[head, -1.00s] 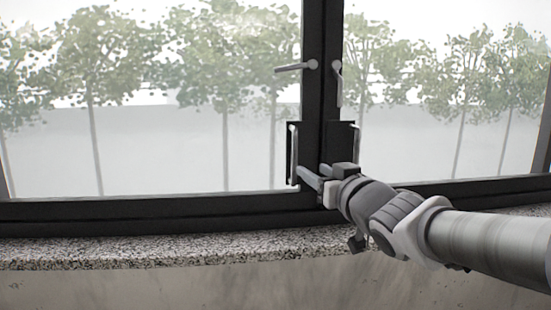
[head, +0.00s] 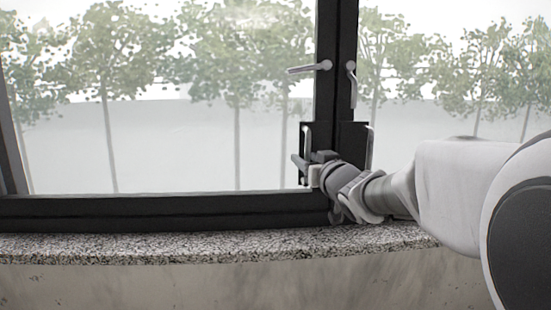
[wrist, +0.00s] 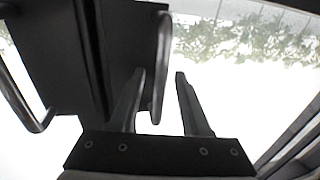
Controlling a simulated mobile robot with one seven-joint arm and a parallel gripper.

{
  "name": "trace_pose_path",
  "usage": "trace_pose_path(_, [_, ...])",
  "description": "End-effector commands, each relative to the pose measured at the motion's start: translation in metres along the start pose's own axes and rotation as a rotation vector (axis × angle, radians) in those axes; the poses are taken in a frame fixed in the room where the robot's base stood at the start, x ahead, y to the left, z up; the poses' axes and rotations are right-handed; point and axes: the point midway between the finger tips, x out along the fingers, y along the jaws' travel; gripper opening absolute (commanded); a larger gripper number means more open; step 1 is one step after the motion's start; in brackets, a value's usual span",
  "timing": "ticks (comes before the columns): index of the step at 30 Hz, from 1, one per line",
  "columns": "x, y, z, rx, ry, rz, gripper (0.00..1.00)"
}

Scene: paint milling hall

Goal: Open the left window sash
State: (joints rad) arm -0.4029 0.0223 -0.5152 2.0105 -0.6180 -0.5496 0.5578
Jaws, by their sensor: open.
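The left window sash (head: 170,206) has a dark frame and appears shut. Its lever handle (head: 308,68) lies level, pointing left. A grey upright pull handle (head: 306,140) sits low on its right stile. My gripper (head: 299,166) is at the lower part of this pull handle, open. In the wrist view the pull handle's bar (wrist: 162,50) shows between the two spread fingers (wrist: 160,74), with a gap on the right finger's side. Whether a finger touches the bar I cannot tell. My wrist hides part of the lower frame.
The right sash has a lever handle (head: 351,84) hanging down and its own pull handle (head: 370,146), close to my arm. A speckled stone sill (head: 150,247) runs below the window. The sill is clear on the left.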

Motion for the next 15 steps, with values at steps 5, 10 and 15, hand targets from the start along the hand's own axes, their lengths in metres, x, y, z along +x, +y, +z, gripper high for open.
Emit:
trace_pose_path(5, [0.0005,-0.0001,0.0002,0.0,0.0,0.0,0.47])
trace_pose_path(10, [0.0003,-0.0001,0.0001,0.0,0.0,0.0,0.29])
trace_pose_path(15, [0.0003,-0.0002,0.0001,0.0,0.0,0.0,0.0])
